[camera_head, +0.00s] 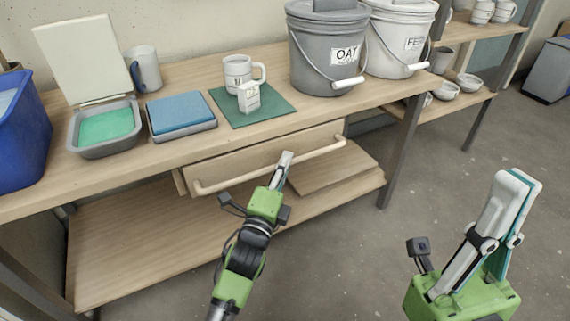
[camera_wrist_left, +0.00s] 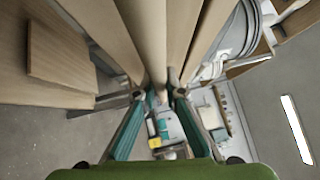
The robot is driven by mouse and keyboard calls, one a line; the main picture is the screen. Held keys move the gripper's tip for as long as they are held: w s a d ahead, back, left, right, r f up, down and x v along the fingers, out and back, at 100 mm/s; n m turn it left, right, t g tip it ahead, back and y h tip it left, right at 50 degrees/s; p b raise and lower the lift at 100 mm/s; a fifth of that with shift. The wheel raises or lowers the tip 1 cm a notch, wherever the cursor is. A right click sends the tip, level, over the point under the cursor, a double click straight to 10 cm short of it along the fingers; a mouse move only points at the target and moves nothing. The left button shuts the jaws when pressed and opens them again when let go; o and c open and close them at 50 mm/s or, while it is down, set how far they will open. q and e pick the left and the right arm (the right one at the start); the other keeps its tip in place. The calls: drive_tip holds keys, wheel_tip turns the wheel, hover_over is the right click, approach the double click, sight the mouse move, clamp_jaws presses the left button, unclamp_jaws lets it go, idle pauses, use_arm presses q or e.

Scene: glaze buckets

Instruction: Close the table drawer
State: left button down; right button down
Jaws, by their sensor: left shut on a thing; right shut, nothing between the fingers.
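The wooden table drawer (camera_head: 235,164) sits under the tabletop, its front standing out slightly at the left end. A long pale bar handle (camera_head: 225,183) runs across the front. My left gripper (camera_head: 286,158) is at the right half of this handle, shut on it. In the left wrist view the handle (camera_wrist_left: 155,45) runs down between the fingertips of my left gripper (camera_wrist_left: 161,94). My right gripper (camera_head: 520,180) is shut and empty, raised over the floor at the right, away from the table.
The tabletop (camera_head: 185,160) holds a blue bin (camera_head: 18,140), a grey tray with green contents (camera_head: 108,128), a blue-lidded box (camera_head: 180,113), a mug (camera_head: 238,72) on a green mat (camera_head: 270,112) and buckets (camera_head: 327,60). A lower shelf (camera_head: 140,255) lies below. Floor is clear in front.

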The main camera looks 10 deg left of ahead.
use_arm(q)
drive_tip(key=shift+w+a+p, duration=0.35)
drive_tip(key=shift+w+a, duration=0.35)
drive_tip(key=shift+w, duration=0.2)
drive_tip(key=c, duration=2.1)
unclamp_jaws()
